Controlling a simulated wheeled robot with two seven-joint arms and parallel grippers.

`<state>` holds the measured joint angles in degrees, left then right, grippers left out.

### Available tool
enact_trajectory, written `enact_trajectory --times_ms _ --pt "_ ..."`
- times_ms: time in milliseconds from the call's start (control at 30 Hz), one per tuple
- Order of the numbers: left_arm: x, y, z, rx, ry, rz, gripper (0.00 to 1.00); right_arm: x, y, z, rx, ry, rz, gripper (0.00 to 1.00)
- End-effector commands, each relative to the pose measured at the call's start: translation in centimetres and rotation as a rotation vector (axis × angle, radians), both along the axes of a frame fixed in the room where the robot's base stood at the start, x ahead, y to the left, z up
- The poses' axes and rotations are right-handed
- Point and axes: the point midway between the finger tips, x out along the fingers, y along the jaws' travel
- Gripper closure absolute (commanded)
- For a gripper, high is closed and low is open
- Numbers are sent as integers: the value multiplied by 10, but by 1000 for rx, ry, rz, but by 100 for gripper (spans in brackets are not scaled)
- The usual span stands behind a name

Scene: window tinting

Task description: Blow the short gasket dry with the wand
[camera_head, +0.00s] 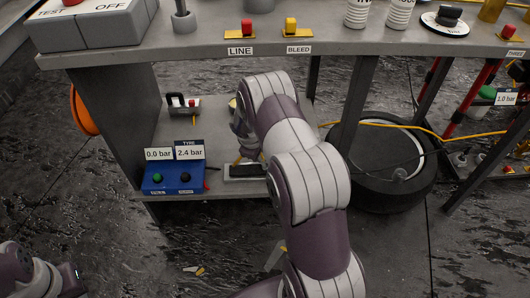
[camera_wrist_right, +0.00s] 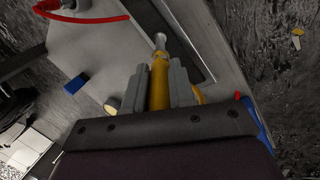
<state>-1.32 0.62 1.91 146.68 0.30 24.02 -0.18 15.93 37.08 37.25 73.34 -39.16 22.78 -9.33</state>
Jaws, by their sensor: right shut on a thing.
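My right arm reaches down to the lower shelf, and its gripper (camera_wrist_right: 162,85) is shut on the yellow wand (camera_wrist_right: 160,80). The wand's silver tip points at a narrow dark tray with a pale rim (camera_wrist_right: 206,76). In the head view the tray (camera_head: 246,171) is partly hidden by my right arm. I cannot clearly make out the short gasket; it may be in the tray, under the wand tip. Part of my left arm shows at the bottom left of the head view, but its fingers are not visible.
A blue gauge box (camera_head: 172,180) reading 0.0 and 2.4 bar stands left of the tray. A clamp-like block (camera_head: 182,105) sits behind it. The bench top (camera_head: 345,38) overhangs the shelf. Small scraps (camera_head: 199,271) lie on the wet floor.

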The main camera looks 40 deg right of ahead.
Motion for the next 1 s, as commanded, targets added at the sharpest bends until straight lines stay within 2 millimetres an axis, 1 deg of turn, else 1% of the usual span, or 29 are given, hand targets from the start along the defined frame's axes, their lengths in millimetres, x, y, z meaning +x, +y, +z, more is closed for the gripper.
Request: enact_trajectory --times_ms 300,533,733,833,1000 --pt "0 0 -4 0 0 0 100 17 28 -2 0 -2 3 100" --pt "0 0 -3 0 0 0 100 23 37 -1 1 -1 2 100" --pt "0 0 -3 0 0 0 100 36 57 0 0 -3 2 100" --pt "0 0 -3 0 0 0 100 38 62 0 0 0 1 100" --pt "0 0 -3 0 0 0 100 38 62 1 -1 0 0 100"
